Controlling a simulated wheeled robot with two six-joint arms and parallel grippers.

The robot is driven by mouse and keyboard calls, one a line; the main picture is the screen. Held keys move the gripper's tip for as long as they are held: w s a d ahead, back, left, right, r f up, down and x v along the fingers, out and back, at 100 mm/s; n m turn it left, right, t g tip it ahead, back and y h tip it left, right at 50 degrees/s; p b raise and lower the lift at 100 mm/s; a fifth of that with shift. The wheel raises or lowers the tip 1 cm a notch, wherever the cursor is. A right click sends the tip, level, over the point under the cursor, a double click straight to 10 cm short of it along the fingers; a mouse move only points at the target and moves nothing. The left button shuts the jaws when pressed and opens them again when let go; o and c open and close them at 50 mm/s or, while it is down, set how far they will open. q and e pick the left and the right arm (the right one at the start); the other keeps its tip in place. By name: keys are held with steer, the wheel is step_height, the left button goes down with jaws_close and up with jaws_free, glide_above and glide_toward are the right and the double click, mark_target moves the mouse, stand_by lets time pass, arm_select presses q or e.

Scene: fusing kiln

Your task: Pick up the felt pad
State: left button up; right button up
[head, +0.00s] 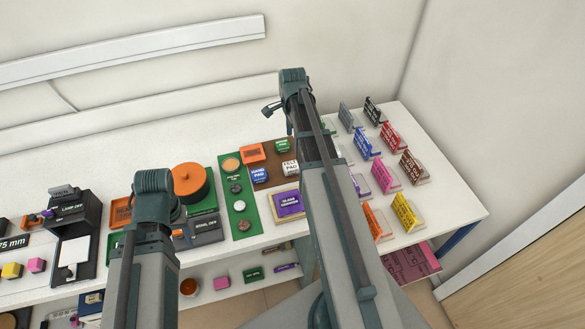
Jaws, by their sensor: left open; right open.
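The felt pad (290,169) is a small white piece with dark lettering. It lies on a brown board on the white table, right of a blue piece marked as a pad and close to my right arm. My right gripper (271,108) is at the far end of my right arm, beyond the pad and above the back of the table. It is open and apart from the pad. My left gripper (153,187) is well left of the pad, in front of the orange round piece. Its fingers are mostly hidden under the wrist housing.
A green strip (240,226) with round pieces and a framed purple piece (288,204) lie near the pad. Several coloured signs (385,176) stand at the right. A black stand (75,237) is at the left. The back left of the table (90,158) is clear.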

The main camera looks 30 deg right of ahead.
steer(key=b, duration=0.8)
glide_above(291, 165)
steer(key=f, duration=0.8)
steer(key=shift+d+f, duration=0.25)
steer(key=f+b, duration=0.5)
steer(key=shift+a+f, duration=0.1)
steer(key=shift+a, duration=0.15)
steer(key=shift+c, duration=0.4)
steer(key=c, duration=1.4)
steer(key=shift+o, duration=0.2)
steer(key=shift+r, duration=0.2)
